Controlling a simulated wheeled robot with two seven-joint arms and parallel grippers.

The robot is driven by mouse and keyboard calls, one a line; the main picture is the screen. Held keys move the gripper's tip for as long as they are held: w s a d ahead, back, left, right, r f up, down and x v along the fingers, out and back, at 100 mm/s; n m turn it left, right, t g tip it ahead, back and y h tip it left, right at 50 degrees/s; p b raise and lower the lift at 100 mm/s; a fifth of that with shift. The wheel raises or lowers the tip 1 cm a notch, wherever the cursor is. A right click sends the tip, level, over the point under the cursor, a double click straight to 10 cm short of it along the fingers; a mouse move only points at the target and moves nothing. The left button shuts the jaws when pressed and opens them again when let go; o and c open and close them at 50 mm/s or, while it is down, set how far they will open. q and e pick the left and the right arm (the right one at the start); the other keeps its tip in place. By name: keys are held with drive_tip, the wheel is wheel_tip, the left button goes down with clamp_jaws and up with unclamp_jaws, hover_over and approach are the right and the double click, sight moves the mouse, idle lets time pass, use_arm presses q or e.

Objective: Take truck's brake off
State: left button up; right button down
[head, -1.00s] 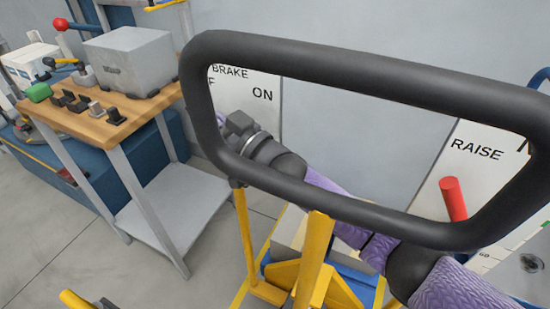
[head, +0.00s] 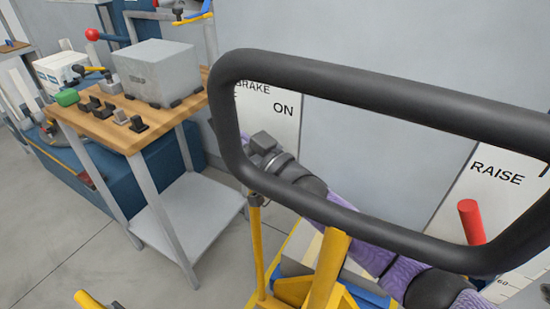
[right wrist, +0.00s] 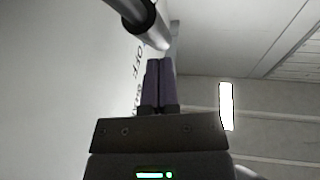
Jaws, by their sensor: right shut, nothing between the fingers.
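The truck's black loop handle (head: 380,90) fills the middle of the head view. Behind it, the white brake plate (head: 283,100) shows the words BRAKE and ON; its left part is hidden by the handle. My right arm reaches behind the handle, its wrist end near the plate; the fingers cannot be made out there. In the right wrist view my right gripper (right wrist: 158,62) is shut and empty, its fingers beside lettering that includes OFF. A grey rod with a black collar (right wrist: 142,20) lies just beyond the fingertips; contact cannot be told. My left gripper is out of view.
A red-tipped lever (head: 471,222) stands by the RAISE plate (head: 497,175) at right. A wooden-topped bench (head: 130,135) with a grey box (head: 155,72) stands at left. Yellow truck posts (head: 328,270) rise below the handle.

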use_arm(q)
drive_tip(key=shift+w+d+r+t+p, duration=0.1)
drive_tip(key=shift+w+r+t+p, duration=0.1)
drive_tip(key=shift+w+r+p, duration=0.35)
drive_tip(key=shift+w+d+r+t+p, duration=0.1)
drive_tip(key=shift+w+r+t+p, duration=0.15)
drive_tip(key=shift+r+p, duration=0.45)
use_arm(e)
drive_tip(key=v, duration=0.8)
drive_tip(key=shift+d+r, duration=0.15)
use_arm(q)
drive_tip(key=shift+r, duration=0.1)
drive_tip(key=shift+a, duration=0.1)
